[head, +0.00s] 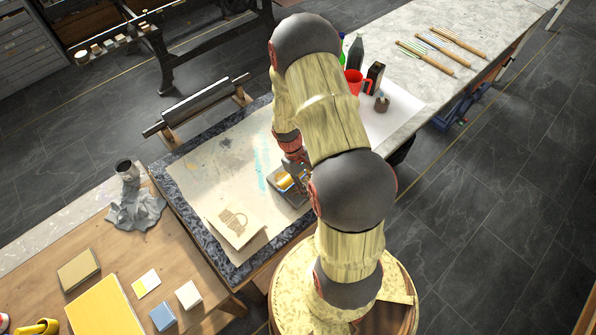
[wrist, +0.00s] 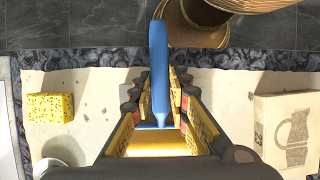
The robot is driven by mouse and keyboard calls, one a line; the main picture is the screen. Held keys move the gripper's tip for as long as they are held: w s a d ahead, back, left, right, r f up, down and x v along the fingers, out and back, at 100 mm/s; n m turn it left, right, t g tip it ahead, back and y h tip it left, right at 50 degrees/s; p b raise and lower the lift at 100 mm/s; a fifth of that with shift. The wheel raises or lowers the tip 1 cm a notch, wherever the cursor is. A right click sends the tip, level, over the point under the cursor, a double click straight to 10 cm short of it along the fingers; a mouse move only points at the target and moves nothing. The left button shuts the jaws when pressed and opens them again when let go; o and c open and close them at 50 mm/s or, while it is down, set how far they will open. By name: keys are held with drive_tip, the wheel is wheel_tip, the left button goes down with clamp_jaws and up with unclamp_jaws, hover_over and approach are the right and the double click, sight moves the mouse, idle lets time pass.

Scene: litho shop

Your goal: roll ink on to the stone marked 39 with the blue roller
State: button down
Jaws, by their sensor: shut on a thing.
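My gripper (wrist: 160,110) is shut on the blue roller (wrist: 159,65), whose blue handle stands up between the jaws in the wrist view. The roller's lower part is largely hidden by the jaws. In the head view my gripper (head: 297,178) is low over the ink-streaked slab, partly hidden by my arm. A pale stone (head: 236,222) with a jug drawing lies on the slab to the left and nearer the front edge. The same stone shows at the right of the wrist view (wrist: 290,128), apart from the jaws. A small mark on its side is hard to read.
The slab (head: 215,165) has a blue ink streak and a dark mottled rim. A yellow sponge (wrist: 50,107) lies left in the wrist view. A long dark roller (head: 200,103) rests on wooden supports behind. A red mug (head: 356,82) and bottles stand to the right.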

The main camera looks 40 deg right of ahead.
drive_tip(key=shift+w+b, duration=0.6)
drive_tip(key=shift+w, duration=3.2)
drive_tip(key=shift+r+p, duration=1)
drive_tip(key=shift+r, duration=0.55)
drive_tip(key=shift+d, duration=0.1)
